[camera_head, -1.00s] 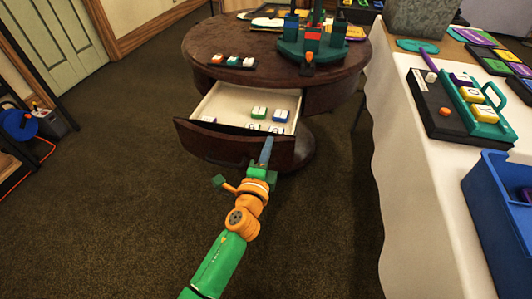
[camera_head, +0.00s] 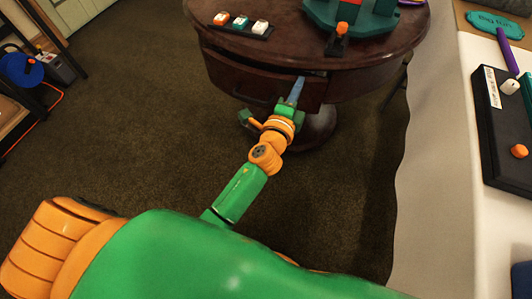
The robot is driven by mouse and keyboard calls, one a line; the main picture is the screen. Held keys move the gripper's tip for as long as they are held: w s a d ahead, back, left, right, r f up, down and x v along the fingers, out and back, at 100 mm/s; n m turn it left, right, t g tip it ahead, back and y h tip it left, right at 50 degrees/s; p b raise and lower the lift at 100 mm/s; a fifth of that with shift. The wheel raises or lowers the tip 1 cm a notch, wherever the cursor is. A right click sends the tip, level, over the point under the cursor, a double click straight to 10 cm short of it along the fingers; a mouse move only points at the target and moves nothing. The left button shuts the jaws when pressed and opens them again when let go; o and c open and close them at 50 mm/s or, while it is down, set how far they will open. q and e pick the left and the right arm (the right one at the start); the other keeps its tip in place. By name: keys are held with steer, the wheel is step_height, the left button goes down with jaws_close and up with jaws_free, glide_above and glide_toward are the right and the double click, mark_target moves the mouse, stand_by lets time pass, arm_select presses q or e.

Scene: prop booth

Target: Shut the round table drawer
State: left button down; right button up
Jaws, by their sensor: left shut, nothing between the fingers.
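The round table (camera_head: 385,48) is dark brown wood and stands at the top middle of the head view. Its drawer (camera_head: 245,80) is pushed in so that its contents no longer show. A thin dark gap runs along the drawer front's top edge, and I cannot tell whether the front is fully flush. My left gripper (camera_head: 296,90) is shut and empty, its blue-grey fingertips at the right part of the drawer front, touching or very close to it. My right gripper is not in view.
On the tabletop are a black strip with coloured blocks (camera_head: 240,26) and a green stand (camera_head: 355,17). A white-clothed table (camera_head: 440,150) with a black board (camera_head: 500,130) stands at the right. The carpet (camera_head: 130,130) in front is clear.

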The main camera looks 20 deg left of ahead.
arm_select(q)
steer(key=shift+w, duration=0.25)
steer(key=shift+s, duration=0.1)
